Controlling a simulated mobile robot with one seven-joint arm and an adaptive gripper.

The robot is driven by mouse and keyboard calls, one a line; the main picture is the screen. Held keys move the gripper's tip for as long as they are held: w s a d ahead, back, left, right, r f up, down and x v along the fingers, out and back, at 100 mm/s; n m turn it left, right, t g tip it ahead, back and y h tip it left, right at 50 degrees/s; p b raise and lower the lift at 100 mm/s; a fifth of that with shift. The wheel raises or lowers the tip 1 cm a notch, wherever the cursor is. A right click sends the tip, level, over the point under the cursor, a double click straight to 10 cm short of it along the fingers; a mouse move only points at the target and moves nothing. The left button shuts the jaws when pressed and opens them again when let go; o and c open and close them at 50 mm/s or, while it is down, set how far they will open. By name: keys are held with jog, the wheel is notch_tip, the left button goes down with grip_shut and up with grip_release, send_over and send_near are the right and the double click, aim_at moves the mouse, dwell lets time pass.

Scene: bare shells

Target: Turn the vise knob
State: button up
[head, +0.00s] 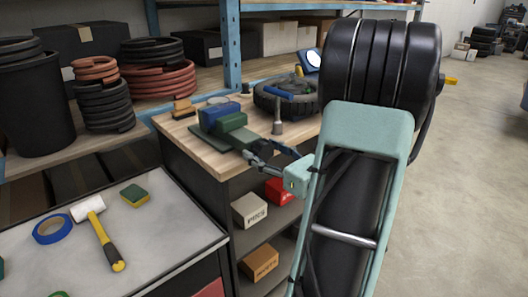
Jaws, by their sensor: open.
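The vise (229,122), with a blue block and dark green body parts, sits on the wooden workbench top (190,144) near its front edge. My gripper (257,150) is at the right end of the vise, above the front edge of the bench. Its dark fingers are spread apart and point left toward the vise. The vise knob is not clearly distinguishable; it is small and partly lost among the fingers. I cannot tell whether the fingers touch it. Nothing is seen held in the fingers.
A tire (270,98) and an upright grey tool (278,121) stand behind the vise. A hammer (101,238), blue tape (52,229) and sponge (134,195) lie on the left cabinet. Open floor (460,200) is at the right.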

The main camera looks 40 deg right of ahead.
jog(key=c, duration=1.1)
